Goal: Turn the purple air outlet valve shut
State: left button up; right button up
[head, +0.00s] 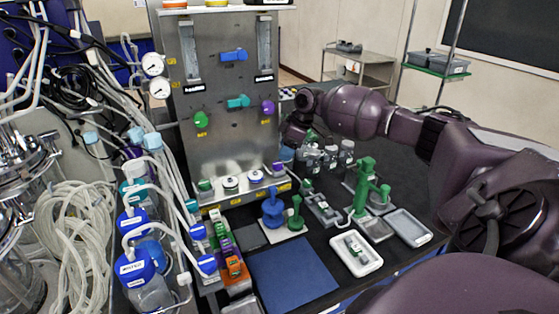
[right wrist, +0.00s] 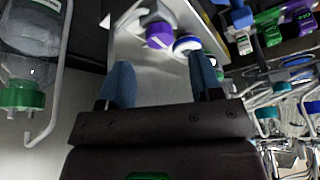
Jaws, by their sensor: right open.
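A purple valve knob (head: 278,167) sits low at the right end of the steel panel's ledge, beside a blue-and-white cap (head: 256,176). In the right wrist view the purple knob (right wrist: 159,36) lies ahead of the fingertips, roughly between their lines, with the cap (right wrist: 187,44) to its right. Another purple knob (head: 268,107) is higher on the panel. My right gripper (head: 288,153) is just right of the low knob; in the wrist view (right wrist: 162,72) its blue fingers are spread with nothing between them. My left gripper is not in view.
The steel panel (head: 215,135) also carries a green knob (head: 200,119) and gauges (head: 152,65). Tubes and blue-capped bottles (head: 138,268) crowd the left. A green stand (head: 365,185), white tray (head: 356,253) and blue mat (head: 290,274) lie on the dark bench.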

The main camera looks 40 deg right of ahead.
aim_at(279, 164)
jog(key=shift+x, duration=2.55)
jog(key=c, duration=0.9)
